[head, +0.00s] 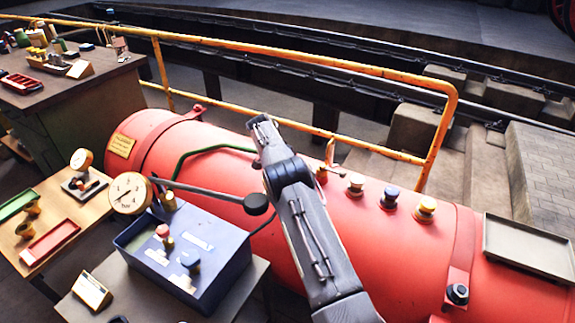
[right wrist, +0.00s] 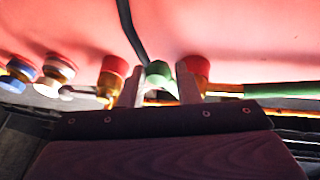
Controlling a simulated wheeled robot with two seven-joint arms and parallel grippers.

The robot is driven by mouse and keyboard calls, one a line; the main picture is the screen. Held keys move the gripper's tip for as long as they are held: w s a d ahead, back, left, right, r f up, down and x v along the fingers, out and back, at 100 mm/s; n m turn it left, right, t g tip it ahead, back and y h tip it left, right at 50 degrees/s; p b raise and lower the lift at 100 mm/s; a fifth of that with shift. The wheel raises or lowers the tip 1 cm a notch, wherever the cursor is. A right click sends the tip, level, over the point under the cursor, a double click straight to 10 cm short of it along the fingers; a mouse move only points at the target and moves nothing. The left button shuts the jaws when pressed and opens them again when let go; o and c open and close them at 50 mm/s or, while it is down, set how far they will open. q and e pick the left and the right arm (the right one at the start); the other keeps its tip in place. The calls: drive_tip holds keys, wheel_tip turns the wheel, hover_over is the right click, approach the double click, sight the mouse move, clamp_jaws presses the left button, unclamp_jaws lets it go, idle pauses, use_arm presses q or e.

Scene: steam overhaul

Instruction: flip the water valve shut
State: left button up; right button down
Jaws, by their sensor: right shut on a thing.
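A row of small capped fittings stands on the red boiler. In the right wrist view, my right gripper (right wrist: 160,88) has its fingers close on either side of a green-capped fitting (right wrist: 158,72), between two red-capped brass ones (right wrist: 115,68). It is shut on this fitting. In the head view, the same gripper (head: 262,128) is above the boiler, and my arm hides what it holds. No label shows which fitting is the water valve. My left gripper is not in view.
The red boiler (head: 400,245) fills the middle. A yellow handrail (head: 300,60) runs behind it. A long lever with a black knob (head: 256,204) and a gauge (head: 130,193) stand in front, near a blue box (head: 215,265). A grey tray (head: 530,246) lies at the right.

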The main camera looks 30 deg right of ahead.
drive_tip(key=shift+s+d+r, duration=0.1)
drive_tip(key=shift+d+r, duration=0.05)
drive_tip(key=shift+d, duration=0.1)
drive_tip(key=c, duration=1.1)
unclamp_jaws()
drive_tip(key=shift+c, duration=0.2)
drive_tip(key=shift+a, duration=0.15)
drive_tip(key=v, duration=0.7)
drive_tip(key=shift+r, duration=0.35)
